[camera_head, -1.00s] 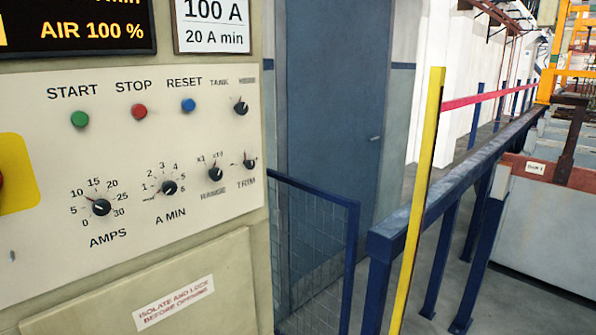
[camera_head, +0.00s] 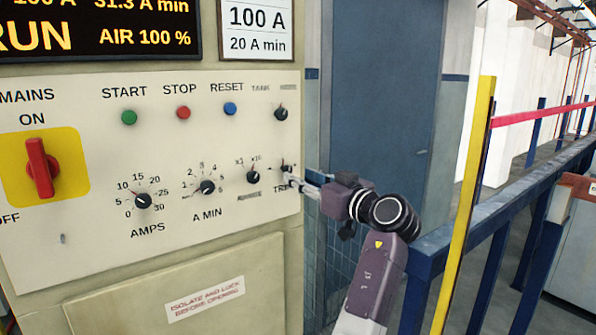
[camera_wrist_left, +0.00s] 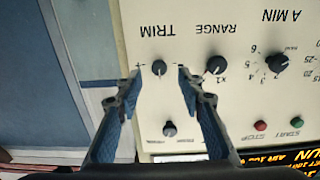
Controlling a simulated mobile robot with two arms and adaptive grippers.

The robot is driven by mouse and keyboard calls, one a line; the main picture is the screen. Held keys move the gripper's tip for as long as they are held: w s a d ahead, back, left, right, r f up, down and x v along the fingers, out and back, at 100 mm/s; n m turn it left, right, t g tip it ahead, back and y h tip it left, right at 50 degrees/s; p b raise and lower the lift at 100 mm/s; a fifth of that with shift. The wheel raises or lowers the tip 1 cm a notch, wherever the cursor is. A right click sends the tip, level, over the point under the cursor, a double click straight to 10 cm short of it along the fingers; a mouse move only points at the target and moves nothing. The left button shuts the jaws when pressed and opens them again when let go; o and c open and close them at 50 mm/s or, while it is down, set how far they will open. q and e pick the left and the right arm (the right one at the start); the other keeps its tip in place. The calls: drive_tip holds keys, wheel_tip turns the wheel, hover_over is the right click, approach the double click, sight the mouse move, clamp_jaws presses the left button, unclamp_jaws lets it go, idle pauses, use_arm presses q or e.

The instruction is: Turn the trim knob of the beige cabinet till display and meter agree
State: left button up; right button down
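The beige cabinet (camera_head: 262,220) fills the left of the head view. Its trim knob (camera_head: 285,169) is a small black knob at the panel's right edge, with minus and plus marks. My left gripper (camera_head: 292,178) is at this knob, partly covering the TRIM label. In the left wrist view, the panel appears upside down, and the trim knob (camera_wrist_left: 159,68) lies between the two open, apart fingertips (camera_wrist_left: 158,76); contact is not visible. The display (camera_head: 100,30) shows RUN, 31.3 A min and AIR 100 %; its top is cut off. No meter shows. My right gripper is out of view.
The range knob (camera_head: 253,177) sits just left of the trim knob, and the tank knob (camera_head: 281,114) above it. A red mains switch (camera_head: 41,168) is at far left. A yellow post (camera_head: 467,200) and blue rail (camera_head: 520,203) stand right of my arm.

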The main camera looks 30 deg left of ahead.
sight(291, 172)
use_arm(q)
drive_tip(key=p+x, duration=0.1)
drive_tip(key=x, duration=0.3)
drive_tip(key=shift+w+a+r, duration=0.1)
drive_tip(key=shift+a, duration=0.05)
drive_tip(key=shift+w+a+p, duration=0.25)
drive_tip(key=shift+a+p, duration=0.1)
drive_tip(key=shift+a, duration=0.2)
clamp_jaws()
